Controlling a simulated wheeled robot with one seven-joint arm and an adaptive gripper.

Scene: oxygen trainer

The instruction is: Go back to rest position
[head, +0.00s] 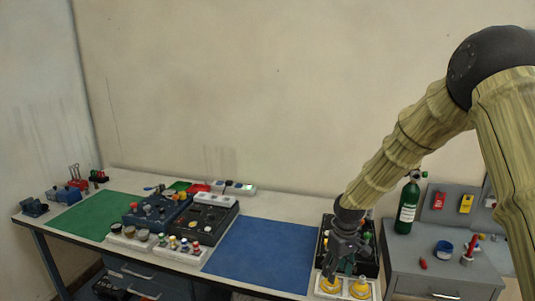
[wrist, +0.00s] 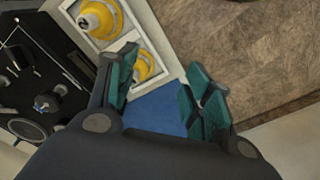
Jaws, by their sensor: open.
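My gripper (head: 336,266) is at the right end of the workbench in the head view, low over a white tray with yellow fittings. In the wrist view my gripper (wrist: 163,98) is open, its teal finger pads apart with nothing between them. One yellow fitting (wrist: 97,20) sits in the white tray (wrist: 166,48). A second yellow fitting (wrist: 144,66) is partly hidden behind the left finger. In the head view the yellow fittings (head: 359,288) stand just below and beside the fingers.
A black case (head: 370,268) lies behind my gripper. A grey cabinet with a green oxygen bottle (head: 407,205) stands to the right. The blue mat (head: 260,255) is bare. Several trainer boxes (head: 150,212) and a green mat (head: 85,215) lie to the left. The air above the bench is clear.

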